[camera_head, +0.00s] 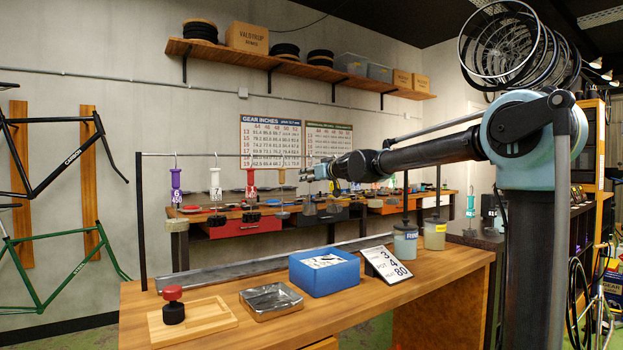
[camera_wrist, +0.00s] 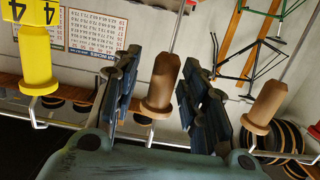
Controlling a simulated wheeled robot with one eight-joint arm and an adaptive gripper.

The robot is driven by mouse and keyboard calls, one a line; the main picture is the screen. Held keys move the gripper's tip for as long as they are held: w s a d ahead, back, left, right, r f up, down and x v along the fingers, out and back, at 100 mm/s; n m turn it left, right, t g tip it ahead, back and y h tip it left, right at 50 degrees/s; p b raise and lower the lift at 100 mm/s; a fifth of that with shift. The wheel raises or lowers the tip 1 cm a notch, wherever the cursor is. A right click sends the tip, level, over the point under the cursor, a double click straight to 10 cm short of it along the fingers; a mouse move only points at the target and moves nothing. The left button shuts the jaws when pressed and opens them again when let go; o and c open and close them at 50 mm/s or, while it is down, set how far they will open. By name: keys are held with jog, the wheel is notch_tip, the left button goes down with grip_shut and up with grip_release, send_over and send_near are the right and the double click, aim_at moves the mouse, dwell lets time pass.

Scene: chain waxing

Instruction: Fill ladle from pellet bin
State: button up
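My gripper (camera_head: 308,173) is up at the hanging rail (camera_head: 225,155) in the head view. In the wrist view its two dark fingers (camera_wrist: 160,95) are apart, one on each side of a brown handle (camera_wrist: 165,80) hanging from a hook. I see no clear contact with that handle. Several ladle-like tools with coloured handles hang in the row, among them a purple one (camera_head: 177,182) and a red one (camera_head: 251,179). Which one is the task's ladle I cannot tell. A blue bin (camera_head: 324,278) with whitish contents stands on the wooden bench, below my gripper.
A metal tray (camera_head: 271,301), a wooden tray (camera_head: 220,323) with a red-knobbed black piece (camera_head: 172,304), and a tilted number card (camera_head: 388,265) stand on the bench (camera_head: 440,275). Jars (camera_head: 405,243) stand at its right. A yellow handle (camera_wrist: 37,65) and another brown handle (camera_wrist: 266,105) flank my fingers.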

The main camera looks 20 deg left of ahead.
jog(key=shift+c, duration=0.2)
grip_shut()
jog(key=shift+r, duration=0.1)
jog(key=shift+r, duration=1.35)
